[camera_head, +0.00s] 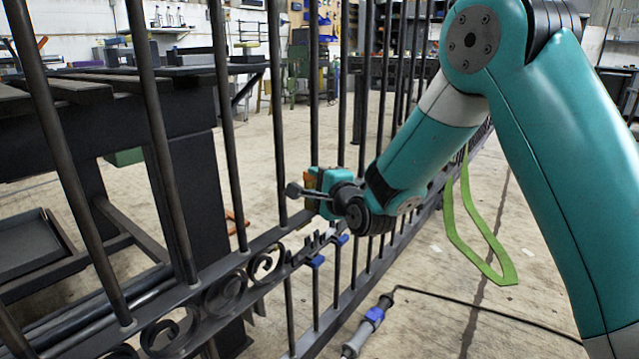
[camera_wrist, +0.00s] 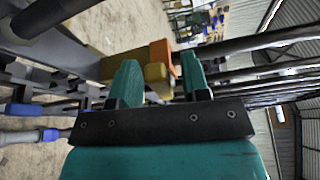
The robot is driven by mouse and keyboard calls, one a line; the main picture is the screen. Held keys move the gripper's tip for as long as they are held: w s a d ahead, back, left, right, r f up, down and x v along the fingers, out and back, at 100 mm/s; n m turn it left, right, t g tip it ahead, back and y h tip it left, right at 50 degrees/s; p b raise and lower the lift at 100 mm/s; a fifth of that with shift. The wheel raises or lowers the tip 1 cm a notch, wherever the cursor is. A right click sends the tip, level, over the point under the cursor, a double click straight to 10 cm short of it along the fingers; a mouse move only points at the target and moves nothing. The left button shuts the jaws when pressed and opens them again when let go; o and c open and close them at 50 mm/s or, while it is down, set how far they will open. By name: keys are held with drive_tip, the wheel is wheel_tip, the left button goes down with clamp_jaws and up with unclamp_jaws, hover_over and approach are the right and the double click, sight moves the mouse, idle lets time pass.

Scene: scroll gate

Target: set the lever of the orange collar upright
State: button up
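The orange collar shows in the wrist view as an orange piece (camera_wrist: 165,54) just beyond my fingertips. A yellow-brown block (camera_wrist: 157,75) adjoins it and sits between my two teal fingers, with a visible gap to the right finger. Another yellow-brown part (camera_wrist: 122,66) extends left behind the left finger. I cannot tell which part is the lever or how it is tilted. My gripper (camera_wrist: 160,77) is open around the block. In the head view my gripper (camera_head: 326,180) is at the gate bars and mostly hides the collar; only an orange-yellow edge (camera_head: 312,180) shows.
The dark gate (camera_head: 228,130) has upright bars and scrollwork (camera_head: 225,295) close to my arm. Blue clamps (camera_head: 316,261) sit below my gripper. A green strap (camera_head: 480,240) hangs to the right. A corded tool (camera_head: 368,324) lies on the floor. A workbench (camera_head: 150,110) stands behind the bars.

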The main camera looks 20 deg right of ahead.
sight(317, 162)
clamp_jaws()
drive_tip(key=shift+d, duration=0.2)
drive_tip(key=r+m+p, duration=0.1)
drive_tip(key=p, duration=0.4)
drive_tip(key=shift+w+r+m+g, duration=0.1)
drive_tip(key=shift+r+m+g, duration=0.2)
drive_tip(key=shift+m, duration=0.1)
drive_tip(key=m+p, duration=0.1)
drive_tip(key=p, duration=0.2)
drive_tip(key=r+m+g+p, duration=0.1)
drive_tip(key=p, duration=0.3)
drive_tip(key=shift+w+d+r+m+g, duration=0.2)
drive_tip(key=shift+d+m+g, duration=0.1)
drive_tip(key=shift+m, duration=0.1)
drive_tip(key=m+p, duration=0.1)
drive_tip(key=p, duration=0.2)
drive_tip(key=d+r+m+g+y+p, duration=0.1)
drive_tip(key=p, duration=0.2)
drive_tip(key=w+m+y+p, duration=0.1)
drive_tip(key=p, duration=0.2)
drive_tip(key=shift+d+r+m+g, duration=0.15)
drive_tip(key=shift+m+g, duration=0.25)
drive_tip(key=m+p, duration=0.1)
drive_tip(key=d+m+g+y+p, duration=0.1)
drive_tip(key=p, duration=0.1)
drive_tip(key=shift+w+p, duration=0.3)
drive_tip(key=shift+w, duration=0.05)
drive_tip(key=shift+w+d+m+g+y+p, duration=0.3)
drive_tip(key=shift+d+m+y+p, duration=0.1)
drive_tip(key=shift+m+p, duration=0.3)
